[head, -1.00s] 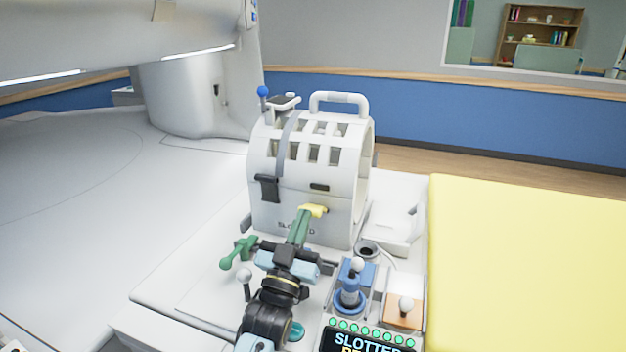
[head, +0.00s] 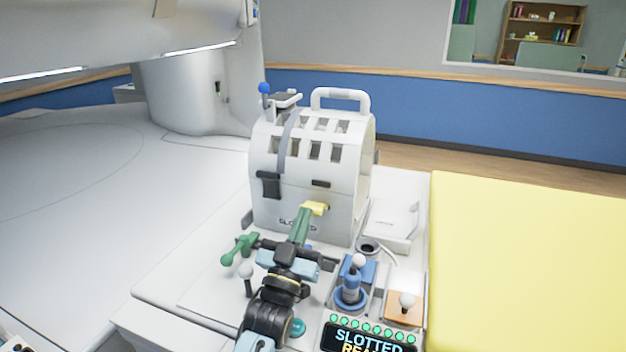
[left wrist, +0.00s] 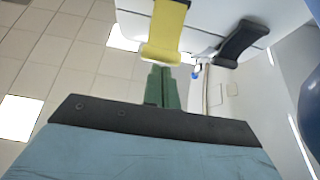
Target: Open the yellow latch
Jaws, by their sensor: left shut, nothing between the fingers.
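The yellow latch (head: 315,208) is on the lower front of the white slotted coil housing (head: 345,165). In the left wrist view the yellow latch (left wrist: 167,28) hangs at the top centre, its lower end at the fingertips. My left gripper (head: 303,220) has green fingers, pressed together with nothing between them. The fingertips (left wrist: 163,72) are just under or at the latch's lower end; I cannot tell whether they touch it. The gripper hides part of the housing's lower front. My right gripper is not in view.
A black latch (head: 269,185) sits left on the housing. A green lever (head: 238,250), a white-knobbed lever (head: 247,278), a blue joystick (head: 352,285) and an orange block with a white knob (head: 405,305) surround the arm. A yellow pad (head: 530,260) lies right.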

